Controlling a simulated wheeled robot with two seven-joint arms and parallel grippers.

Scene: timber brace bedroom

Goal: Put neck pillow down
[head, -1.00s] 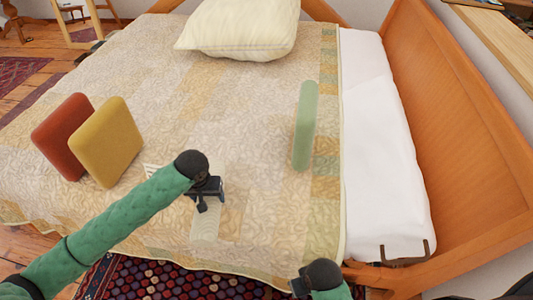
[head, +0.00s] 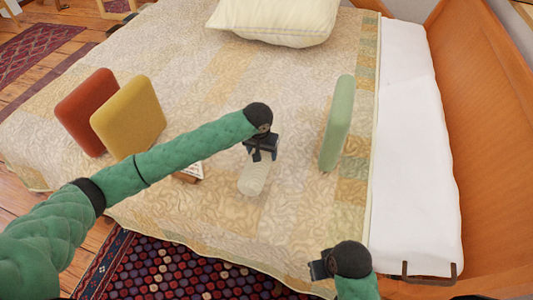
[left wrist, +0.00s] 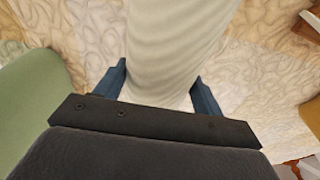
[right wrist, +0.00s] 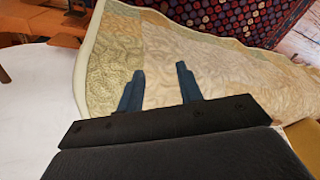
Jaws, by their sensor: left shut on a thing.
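The neck pillow (head: 254,182), a pale cream roll, hangs from my left gripper (head: 260,154) over the quilted bed (head: 225,215). In the left wrist view the neck pillow (left wrist: 180,40) sits between the two blue fingers, which are shut on it. I cannot tell whether its lower end touches the quilt. My right gripper (head: 318,268) is near the bed's front edge at the lower right. In the right wrist view its fingers (right wrist: 160,85) are apart with nothing between them.
A green cushion (head: 336,125) stands right of the neck pillow. Yellow (head: 130,115) and red (head: 92,110) cushions stand at left. A book (head: 190,172) lies partly behind my left arm. A cream pillow (head: 280,20) lies at the back. Quilt between them is clear.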

